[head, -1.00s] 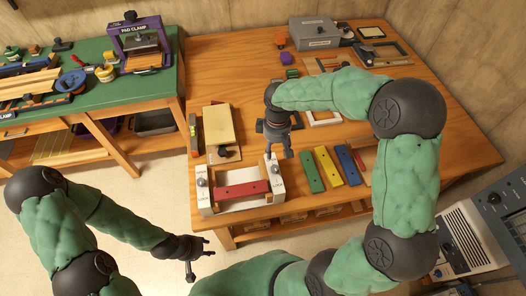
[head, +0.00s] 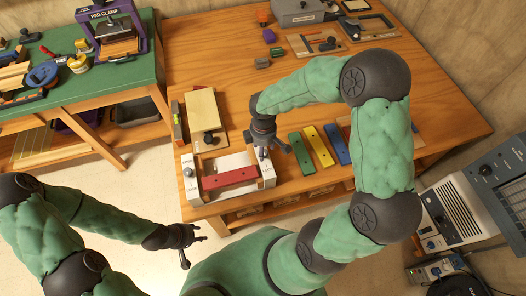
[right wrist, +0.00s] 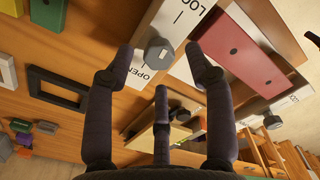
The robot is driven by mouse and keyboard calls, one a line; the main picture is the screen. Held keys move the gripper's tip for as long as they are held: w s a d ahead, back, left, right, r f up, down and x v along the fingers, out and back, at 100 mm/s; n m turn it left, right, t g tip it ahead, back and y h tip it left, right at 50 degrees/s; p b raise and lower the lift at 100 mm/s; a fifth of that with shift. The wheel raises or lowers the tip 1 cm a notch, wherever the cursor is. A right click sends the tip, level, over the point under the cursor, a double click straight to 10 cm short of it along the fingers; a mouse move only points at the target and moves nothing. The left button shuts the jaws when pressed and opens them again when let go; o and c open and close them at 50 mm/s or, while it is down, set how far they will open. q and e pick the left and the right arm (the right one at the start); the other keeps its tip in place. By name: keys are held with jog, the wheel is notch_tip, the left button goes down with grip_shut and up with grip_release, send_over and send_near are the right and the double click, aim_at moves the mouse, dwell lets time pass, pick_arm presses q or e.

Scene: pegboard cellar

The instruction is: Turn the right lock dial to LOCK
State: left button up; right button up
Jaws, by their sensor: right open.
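The lock fixture is a white-topped wooden frame (head: 208,194) around a red bar (head: 230,178), at the table's front edge. Its right dial (head: 263,155) is a grey knob, seen large in the right wrist view (right wrist: 158,54) beside printed OPEN and LOCK marks. I cannot tell which mark it points to. The left dial (head: 188,172) shows at the frame's other end, also in the right wrist view (right wrist: 272,122). My right gripper (head: 268,147) is open over the right dial, its fingers (right wrist: 162,70) spread around empty space just short of the knob. My left gripper (head: 190,238) hangs off the table; its jaw state is unclear.
Green, yellow and blue bars (head: 318,146) lie right of the fixture. A tan block (head: 203,117) with a dark knob stands behind it. A green bench (head: 130,78) with a pad clamp is at left. The table middle is mostly clear.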

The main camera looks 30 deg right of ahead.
jog(key=shift+f, duration=0.95)
grip_shut()
jog(key=shift+m+b, duration=0.45)
jog(key=shift+m, duration=0.15)
